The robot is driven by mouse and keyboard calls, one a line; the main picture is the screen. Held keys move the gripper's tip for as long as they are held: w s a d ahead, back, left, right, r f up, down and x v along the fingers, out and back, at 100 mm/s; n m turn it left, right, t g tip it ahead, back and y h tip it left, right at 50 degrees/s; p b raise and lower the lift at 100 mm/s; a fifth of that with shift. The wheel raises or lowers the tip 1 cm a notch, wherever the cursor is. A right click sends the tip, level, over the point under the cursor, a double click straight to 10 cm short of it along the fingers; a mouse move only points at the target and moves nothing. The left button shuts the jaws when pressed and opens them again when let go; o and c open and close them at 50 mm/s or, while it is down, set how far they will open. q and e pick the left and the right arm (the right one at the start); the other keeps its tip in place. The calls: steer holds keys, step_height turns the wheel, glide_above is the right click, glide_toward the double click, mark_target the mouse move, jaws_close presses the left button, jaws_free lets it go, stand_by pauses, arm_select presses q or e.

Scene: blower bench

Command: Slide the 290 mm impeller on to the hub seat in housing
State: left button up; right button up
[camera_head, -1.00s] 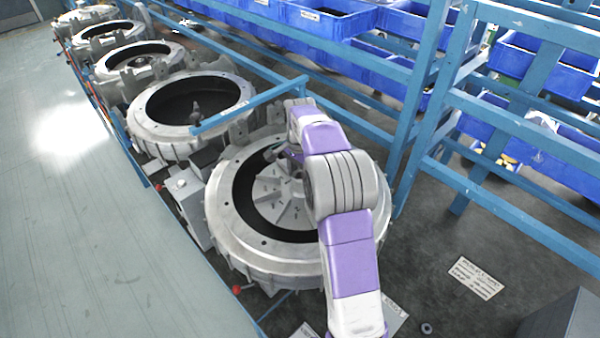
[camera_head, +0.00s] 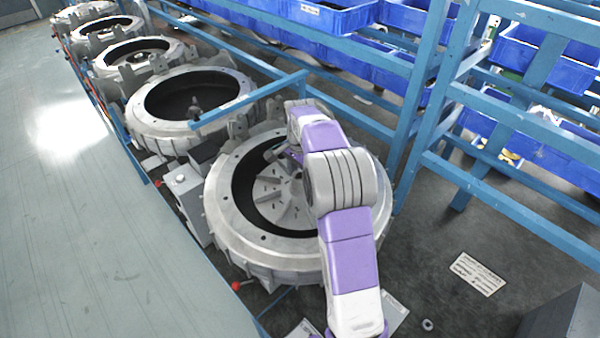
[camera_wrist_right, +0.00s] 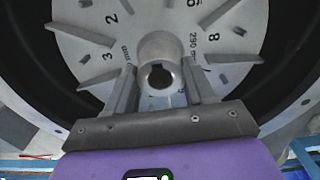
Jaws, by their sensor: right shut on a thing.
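The grey 290 mm impeller (camera_head: 270,190) is inside the round opening of the nearest housing (camera_head: 222,225), with a dark gap showing around its left side. In the right wrist view the impeller (camera_wrist_right: 100,35) faces me, with radial vanes, numbers, a "290" marking and a central boss with a keyed bore. My right gripper (camera_head: 281,154) reaches in from above. In the right wrist view its fingers (camera_wrist_right: 163,82) are shut on the boss, one on each side. The hub seat behind the impeller is hidden, so I cannot tell how deep the impeller sits. My left gripper is out of view.
Several similar housings (camera_head: 140,125) stand in a row toward the back left. A blue rail (camera_head: 250,103) crosses just behind the nearest one. Blue racks with bins (camera_head: 545,65) stand at the right. A grey box (camera_head: 188,185) with a red knob is close by the housing's left side.

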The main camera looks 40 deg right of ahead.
steer(key=shift+f+b, duration=1.15)
steer(key=shift+f, duration=1)
stand_by(0.7)
steer(key=o, duration=1.1)
steer(key=shift+o, duration=0.2)
step_height(320, 180, up, 8)
steer(key=shift+f, duration=0.2)
